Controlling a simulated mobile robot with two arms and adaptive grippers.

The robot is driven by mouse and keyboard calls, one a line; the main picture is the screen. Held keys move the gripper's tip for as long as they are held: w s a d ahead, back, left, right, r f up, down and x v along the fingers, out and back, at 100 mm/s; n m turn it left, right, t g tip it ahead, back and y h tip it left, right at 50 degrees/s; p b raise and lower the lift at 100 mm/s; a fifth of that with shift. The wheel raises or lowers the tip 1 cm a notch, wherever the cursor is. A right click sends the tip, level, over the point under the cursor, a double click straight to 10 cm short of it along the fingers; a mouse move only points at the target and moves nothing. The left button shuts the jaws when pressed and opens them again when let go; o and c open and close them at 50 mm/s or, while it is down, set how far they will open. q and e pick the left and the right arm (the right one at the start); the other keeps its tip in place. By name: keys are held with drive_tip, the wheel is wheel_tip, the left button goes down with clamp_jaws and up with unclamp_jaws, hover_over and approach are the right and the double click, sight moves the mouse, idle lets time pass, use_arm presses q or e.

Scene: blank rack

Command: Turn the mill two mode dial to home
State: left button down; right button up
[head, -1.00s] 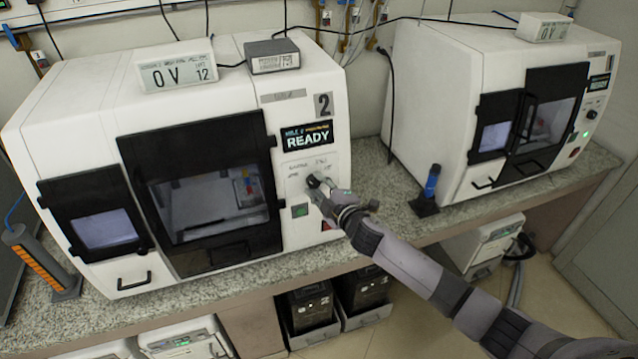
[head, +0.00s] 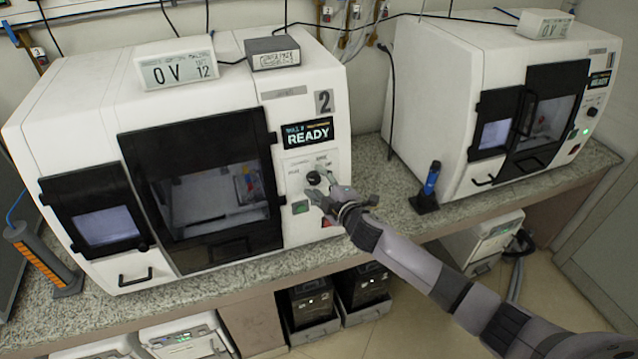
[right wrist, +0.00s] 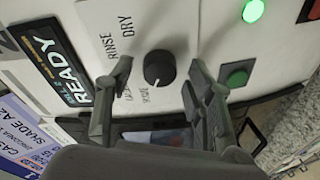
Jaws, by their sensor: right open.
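The mill two (head: 95,90) is the white machine on the left, with a "2" plate and a READY screen (head: 307,133). Its black round mode dial (head: 314,178) is on the panel below the screen; it also shows in the right wrist view (right wrist: 159,69). There, a white mark on the dial's lower edge points toward a small, blurred label; RINSE and DRY are readable at upper left. My right gripper (head: 320,192) is open in front of the panel. In the right wrist view its fingers (right wrist: 158,80) stand either side of the dial, apart from it. My left gripper is out of view.
A green button (head: 300,208) sits just below the dial, close to a finger in the right wrist view (right wrist: 236,75). A second white mill (head: 435,90) stands to the right. A blue-handled tool in a black stand (head: 430,185) is on the counter between them.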

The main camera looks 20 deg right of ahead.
drive_tip(key=v, duration=1.2)
drive_tip(key=shift+d, duration=0.1)
